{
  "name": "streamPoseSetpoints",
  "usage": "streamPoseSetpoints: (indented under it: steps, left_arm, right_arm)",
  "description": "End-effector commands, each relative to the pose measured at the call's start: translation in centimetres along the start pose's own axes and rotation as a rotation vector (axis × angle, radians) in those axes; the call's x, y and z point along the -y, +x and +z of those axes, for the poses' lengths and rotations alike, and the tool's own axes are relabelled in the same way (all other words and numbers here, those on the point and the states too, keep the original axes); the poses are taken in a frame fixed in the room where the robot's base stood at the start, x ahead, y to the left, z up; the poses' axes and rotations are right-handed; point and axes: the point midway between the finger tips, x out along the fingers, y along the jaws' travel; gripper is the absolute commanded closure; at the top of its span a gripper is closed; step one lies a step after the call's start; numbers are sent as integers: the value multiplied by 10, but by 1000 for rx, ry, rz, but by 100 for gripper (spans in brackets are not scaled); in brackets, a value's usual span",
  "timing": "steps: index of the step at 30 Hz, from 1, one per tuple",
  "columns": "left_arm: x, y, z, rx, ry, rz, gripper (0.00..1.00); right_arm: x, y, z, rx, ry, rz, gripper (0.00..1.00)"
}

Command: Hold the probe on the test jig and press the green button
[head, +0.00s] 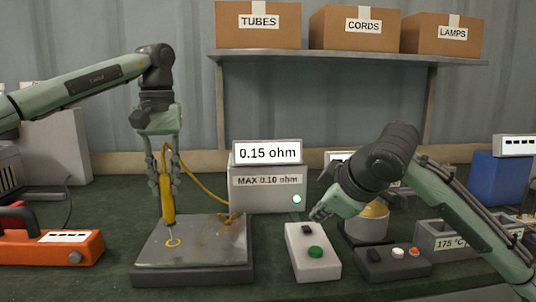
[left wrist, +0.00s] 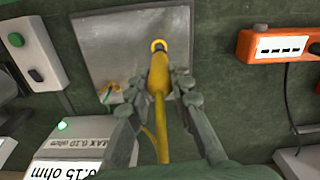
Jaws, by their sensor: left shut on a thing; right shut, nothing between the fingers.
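My left gripper (head: 168,175) is shut on the yellow probe (head: 167,200), which stands nearly upright over the grey test jig (head: 160,255). Its tip is at or just above the yellow ring (head: 173,243) on the plate; I cannot tell if it touches. In the left wrist view the probe (left wrist: 159,72) lies between the fingers (left wrist: 162,88) and its tip overlaps the ring. My right gripper (head: 322,212) is shut and empty, above and slightly behind the white box (head: 312,262) with the green button (head: 315,252). The meter (head: 266,196) reads 0.15 ohm, labelled MAX 0.10 ohm, with a green lamp lit.
An orange tool (head: 50,245) lies at the left. A yellow cable (head: 205,187) runs behind the probe.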

Motion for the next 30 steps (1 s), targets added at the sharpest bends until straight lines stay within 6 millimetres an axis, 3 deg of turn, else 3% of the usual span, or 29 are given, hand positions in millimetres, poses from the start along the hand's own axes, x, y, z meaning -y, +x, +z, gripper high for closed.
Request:
streamPoseSetpoints:
  steps: [19, 30]
  left_arm:
    - [-1, -56, 0, -4, 1, 2, 100]
    - [0, -63, 0, -3, 1, 2, 100]
  right_arm:
    - [0, 0, 0, 0, 0, 0, 100]
    - [0, 0, 0, 0, 0, 0, 100]
